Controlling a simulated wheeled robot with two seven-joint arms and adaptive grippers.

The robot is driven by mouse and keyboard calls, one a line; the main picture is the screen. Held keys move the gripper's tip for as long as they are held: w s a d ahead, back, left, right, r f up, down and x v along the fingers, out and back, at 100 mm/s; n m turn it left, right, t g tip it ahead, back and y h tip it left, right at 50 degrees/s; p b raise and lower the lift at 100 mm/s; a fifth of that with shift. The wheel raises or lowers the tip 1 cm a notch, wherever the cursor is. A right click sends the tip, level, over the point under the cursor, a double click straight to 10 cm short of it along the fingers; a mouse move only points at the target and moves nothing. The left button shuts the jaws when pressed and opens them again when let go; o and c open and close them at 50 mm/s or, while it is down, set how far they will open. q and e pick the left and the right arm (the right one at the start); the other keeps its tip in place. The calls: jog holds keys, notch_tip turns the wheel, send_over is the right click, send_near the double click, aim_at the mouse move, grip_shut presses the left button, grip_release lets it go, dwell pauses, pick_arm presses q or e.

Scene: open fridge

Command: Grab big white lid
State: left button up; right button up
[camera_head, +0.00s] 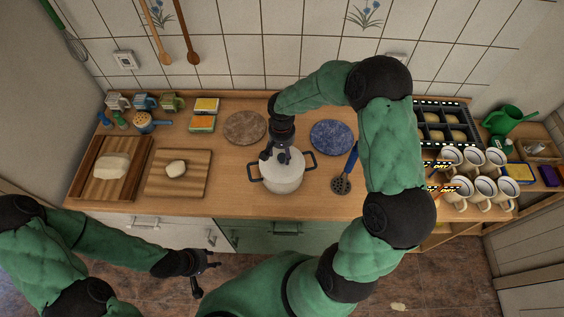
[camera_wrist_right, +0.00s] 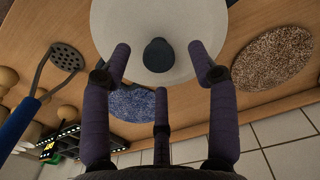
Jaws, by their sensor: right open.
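The big white lid (camera_head: 283,168) sits on a white pot (camera_head: 281,186) with dark side handles, on the wooden counter. In the right wrist view the lid (camera_wrist_right: 185,22) fills the top middle, with its dark round knob (camera_wrist_right: 158,55) at its centre. My right gripper (camera_head: 275,152) is over the lid from above. In its wrist view the right gripper (camera_wrist_right: 160,62) is open, its fingers spread around the knob with gaps showing. My left gripper (camera_head: 208,266) hangs in front of the lower cabinets, away from the pot, with its fingers apart.
A brown round mat (camera_head: 245,127) and a blue round mat (camera_head: 331,137) lie behind the pot. A slotted spatula (camera_head: 343,178) lies to its right. Cutting boards (camera_head: 190,184) stand left, several mugs (camera_head: 460,192) right.

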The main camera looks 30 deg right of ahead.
aim_at(282, 156)
notch_tip(282, 156, down, 3)
jog(key=shift+f, duration=0.2)
jog(key=shift+s, duration=0.1)
grip_shut()
jog(key=shift+r, duration=0.1)
